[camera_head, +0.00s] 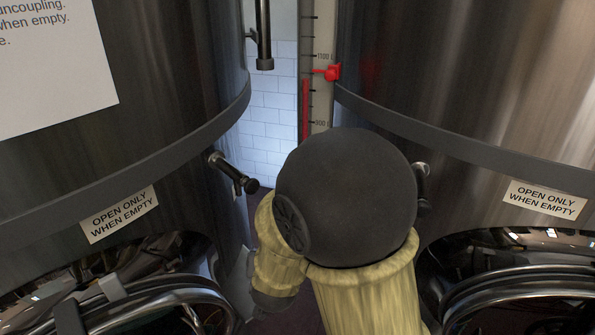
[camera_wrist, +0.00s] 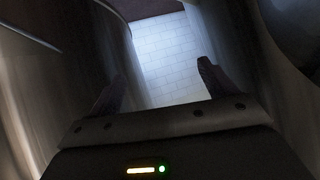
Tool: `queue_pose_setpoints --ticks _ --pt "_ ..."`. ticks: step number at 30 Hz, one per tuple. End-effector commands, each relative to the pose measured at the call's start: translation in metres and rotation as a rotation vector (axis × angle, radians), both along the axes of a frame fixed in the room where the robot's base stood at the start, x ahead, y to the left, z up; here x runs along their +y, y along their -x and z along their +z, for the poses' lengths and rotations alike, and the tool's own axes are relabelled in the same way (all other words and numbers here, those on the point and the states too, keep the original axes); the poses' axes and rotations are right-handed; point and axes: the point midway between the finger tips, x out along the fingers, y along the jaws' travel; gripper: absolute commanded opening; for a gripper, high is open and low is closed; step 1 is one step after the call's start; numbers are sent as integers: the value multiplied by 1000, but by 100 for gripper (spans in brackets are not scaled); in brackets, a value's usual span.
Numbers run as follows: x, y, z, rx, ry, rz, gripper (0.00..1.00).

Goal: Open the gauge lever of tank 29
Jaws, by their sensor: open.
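Two large dark metal tanks stand in the head view, a left tank (camera_head: 190,90) and a right tank (camera_head: 470,80). No number 29 is readable on either. A black-handled lever (camera_head: 235,175) sticks out low on the left tank, and another (camera_head: 423,190) shows partly behind my arm on the right tank. A vertical black handle (camera_head: 264,40) hangs at the top. A gauge scale (camera_head: 321,95) with a red column and red pointer (camera_head: 330,72) stands between the tanks. My gripper (camera_wrist: 158,88) is open and empty in the wrist view, apart from any lever. I cannot tell which is the gauge lever.
Labels reading "OPEN ONLY WHEN EMPTY" are on the left tank (camera_head: 120,214) and right tank (camera_head: 545,199). A white tiled wall (camera_head: 272,125) shows through the narrow gap. My arm blocks the lower middle of the head view.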

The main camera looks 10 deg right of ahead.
Motion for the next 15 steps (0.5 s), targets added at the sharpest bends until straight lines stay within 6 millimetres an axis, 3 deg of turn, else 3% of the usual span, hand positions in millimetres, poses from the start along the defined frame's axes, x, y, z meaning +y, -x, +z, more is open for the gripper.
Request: queue_pose_setpoints --ticks 6,12,15 --pt "6 -6 51 -247 136 -145 84" --pt "9 10 98 -458 292 -267 84" --pt "8 17 111 -517 339 -302 84"
